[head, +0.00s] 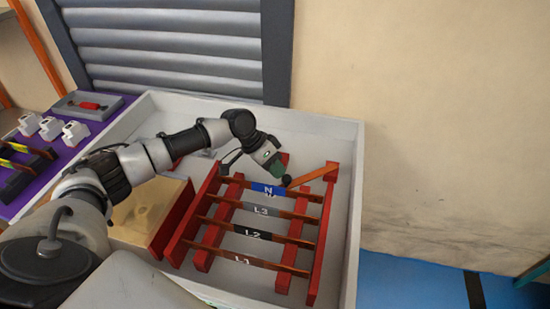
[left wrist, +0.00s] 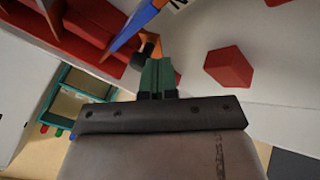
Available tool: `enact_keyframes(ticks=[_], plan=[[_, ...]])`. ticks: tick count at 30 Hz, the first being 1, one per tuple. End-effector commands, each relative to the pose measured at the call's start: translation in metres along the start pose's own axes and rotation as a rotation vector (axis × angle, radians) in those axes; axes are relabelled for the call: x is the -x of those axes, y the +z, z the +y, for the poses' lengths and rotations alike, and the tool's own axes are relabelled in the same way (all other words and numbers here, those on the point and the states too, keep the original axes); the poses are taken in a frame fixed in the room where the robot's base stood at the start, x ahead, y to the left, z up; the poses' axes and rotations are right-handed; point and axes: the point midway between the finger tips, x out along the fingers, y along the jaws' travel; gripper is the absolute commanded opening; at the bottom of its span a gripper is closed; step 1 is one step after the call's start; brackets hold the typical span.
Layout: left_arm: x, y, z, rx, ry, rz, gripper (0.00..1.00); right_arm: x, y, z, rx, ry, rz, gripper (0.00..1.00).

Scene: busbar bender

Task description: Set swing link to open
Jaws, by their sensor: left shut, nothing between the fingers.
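The swing link is a copper-orange bar (head: 314,175) with a black knob (head: 286,181) at its left end. It slants up to the right at the far right corner of a red rack (head: 328,220). The knob lies near the N busbar (head: 268,190), whose label is blue. My left gripper (head: 277,169) is shut and empty beside the knob. In the left wrist view, its green fingers (left wrist: 157,77) are together just below the black knob (left wrist: 148,48), with orange behind them. I cannot tell whether they touch. My right gripper is not in view.
The rack carries more busbars labelled L3, L2 and L1 in a white-walled tray (head: 345,145). A wooden block (head: 150,212) lies left of the rack. A purple board (head: 45,175) with white devices is at the far left. The tray floor behind the rack is mostly clear.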

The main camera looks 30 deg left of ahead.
Motion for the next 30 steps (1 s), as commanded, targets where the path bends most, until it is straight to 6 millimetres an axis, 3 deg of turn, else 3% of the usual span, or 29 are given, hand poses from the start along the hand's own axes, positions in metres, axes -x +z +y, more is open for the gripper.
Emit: enact_keyframes(ticks=[1,5,20,23,30], plan=[[0.004,-0.001,0.006,0.014,-0.004,0.005,0.00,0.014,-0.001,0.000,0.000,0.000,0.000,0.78],[0.000,0.001,0.010,0.041,-0.018,0.021,0.00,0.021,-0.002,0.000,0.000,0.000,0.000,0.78],[0.000,0.003,0.009,0.047,-0.023,0.025,0.00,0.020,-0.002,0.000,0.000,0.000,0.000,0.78],[0.012,0.004,0.009,0.048,-0.024,0.027,0.00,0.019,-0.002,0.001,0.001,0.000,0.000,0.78],[0.061,0.005,0.009,0.048,-0.028,0.029,0.00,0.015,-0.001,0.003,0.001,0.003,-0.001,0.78]])
